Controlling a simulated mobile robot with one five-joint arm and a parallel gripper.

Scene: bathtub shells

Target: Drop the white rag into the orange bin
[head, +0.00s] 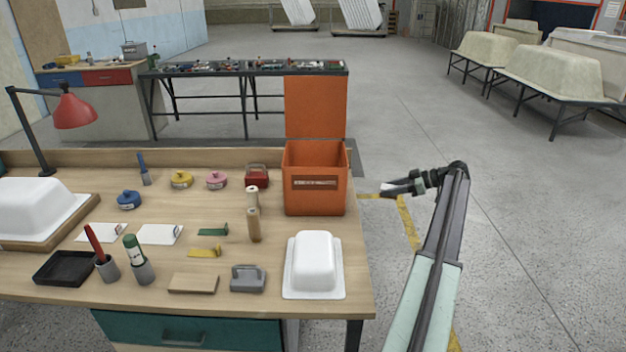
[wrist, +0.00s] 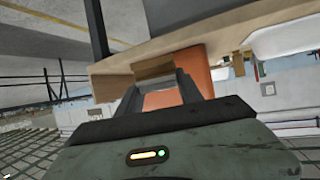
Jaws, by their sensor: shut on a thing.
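The orange bin (head: 315,190) stands at the right back of the workbench, its lid (head: 315,107) upright and open. Its inside is mostly hidden by the front wall. My gripper (head: 390,189) is right of the bin, off the bench's right side, with its fingers pointing left towards it. A small whitish piece, apparently the white rag (head: 397,187), is at the fingertips.
On the workbench (head: 290,240) a white tub shell (head: 314,262) sits in front of the bin. Two white sheets (head: 158,234) lie farther left. Floor right of the bench is free.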

